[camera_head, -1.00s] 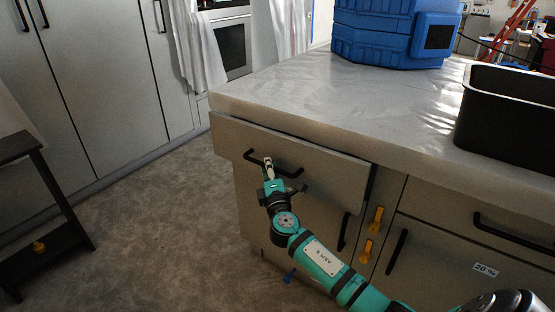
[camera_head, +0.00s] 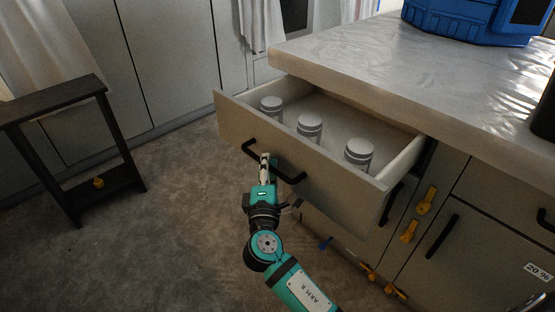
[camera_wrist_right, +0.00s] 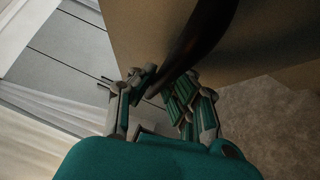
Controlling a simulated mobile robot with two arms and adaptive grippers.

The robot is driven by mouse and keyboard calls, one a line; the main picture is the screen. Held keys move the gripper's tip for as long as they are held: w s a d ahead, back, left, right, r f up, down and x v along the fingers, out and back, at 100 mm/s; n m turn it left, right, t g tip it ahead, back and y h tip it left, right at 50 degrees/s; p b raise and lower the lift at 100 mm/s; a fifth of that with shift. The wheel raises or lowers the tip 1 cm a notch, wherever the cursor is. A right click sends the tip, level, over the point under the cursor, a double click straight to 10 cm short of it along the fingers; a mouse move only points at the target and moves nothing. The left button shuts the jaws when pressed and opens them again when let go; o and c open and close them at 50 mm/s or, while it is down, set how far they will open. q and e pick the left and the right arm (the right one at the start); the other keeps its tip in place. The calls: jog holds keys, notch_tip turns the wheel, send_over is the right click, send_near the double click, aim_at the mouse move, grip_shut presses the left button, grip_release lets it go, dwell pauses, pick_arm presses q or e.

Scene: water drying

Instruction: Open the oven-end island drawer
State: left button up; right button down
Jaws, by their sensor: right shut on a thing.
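The island drawer (camera_head: 315,192) stands well out from under the countertop, and three grey-white cylindrical containers stand inside it. Its black bar handle (camera_head: 290,178) runs across the front. My right gripper (camera_head: 265,162) is shut on this handle near its left part. In the right wrist view the dark handle (camera_wrist_right: 198,45) passes between the fingers of my right gripper (camera_wrist_right: 160,92), with the drawer front (camera_wrist_right: 260,40) behind it. My left gripper is not in view.
The pale countertop (camera_head: 390,70) overhangs the drawer, with a blue container (camera_head: 470,20) on it. A dark stool (camera_head: 75,100) stands at the left. Yellow clips (camera_head: 426,200) hang on the island's lower front. The grey floor left of the drawer is clear.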

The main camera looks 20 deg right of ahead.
jog(key=shift+s+a+r, duration=0.1)
jog(key=shift+a+r, duration=0.05)
jog(key=shift+a, duration=0.15)
jog(key=c, duration=1.3)
grip_release()
jog(key=shift+c, duration=0.2)
jog(key=v, duration=1.2)
